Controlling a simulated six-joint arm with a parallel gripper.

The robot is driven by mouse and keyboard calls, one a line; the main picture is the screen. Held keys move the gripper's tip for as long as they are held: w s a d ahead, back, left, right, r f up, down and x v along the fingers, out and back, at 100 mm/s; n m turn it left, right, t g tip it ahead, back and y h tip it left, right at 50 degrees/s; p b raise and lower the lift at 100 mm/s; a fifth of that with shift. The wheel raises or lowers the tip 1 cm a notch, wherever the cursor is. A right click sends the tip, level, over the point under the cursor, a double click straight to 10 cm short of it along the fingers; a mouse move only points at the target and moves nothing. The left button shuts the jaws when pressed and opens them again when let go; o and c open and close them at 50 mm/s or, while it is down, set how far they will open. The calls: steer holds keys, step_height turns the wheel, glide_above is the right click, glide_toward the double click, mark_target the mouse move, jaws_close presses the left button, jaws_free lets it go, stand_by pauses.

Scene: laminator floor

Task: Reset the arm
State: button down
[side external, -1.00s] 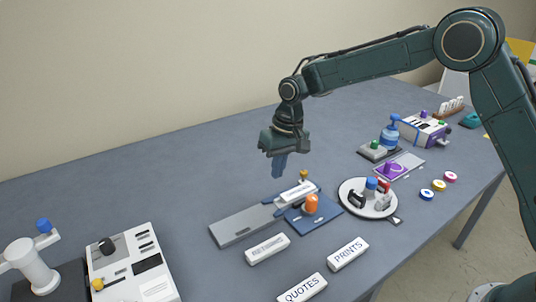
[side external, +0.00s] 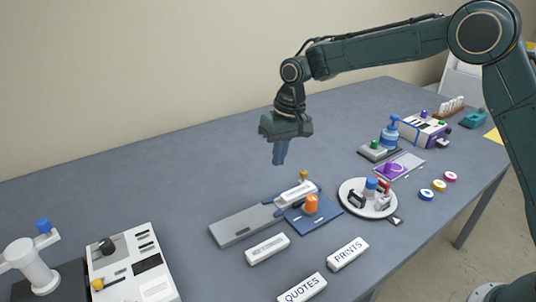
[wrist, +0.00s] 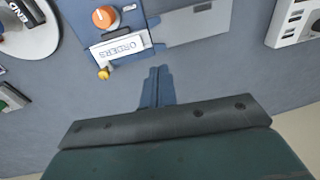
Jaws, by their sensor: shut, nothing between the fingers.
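My gripper (side external: 280,153) hangs in the air above the table (side external: 150,180), behind the grey and blue sliding fixture. Its blue fingers are together and hold nothing; they also show in the wrist view (wrist: 158,88). The fixture has a grey plate (side external: 238,227), a blue base (side external: 322,221) and an orange knob (side external: 311,204). A white label block lies on it and reads ORDERS in the wrist view (wrist: 121,46). The fingers are clear of the block.
White blocks marked QUOTES (side external: 302,288) and PRINTS (side external: 348,254), plus another block (side external: 267,249), lie in front. A round white tray (side external: 352,205) with stamps stands right. A white control box (side external: 130,265) is at left. The back of the table is clear.

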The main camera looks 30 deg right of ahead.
steer(key=s+d+r+t, duration=0.1)
steer(key=s+d+r, duration=0.3)
steer(key=s+r, duration=0.35)
steer(key=s+d+r+t, duration=0.1)
steer(key=s+d+r, duration=0.3)
steer(key=s+r, duration=0.3)
steer(key=s+d+f+t, duration=0.1)
steer(key=s+d, duration=0.2)
steer(key=s, duration=0.7)
steer(key=s+d+f+t+h, duration=0.1)
steer(key=s+d, duration=0.2)
steer(key=s, duration=0.7)
steer(key=shift+s+f+t+h, duration=0.3)
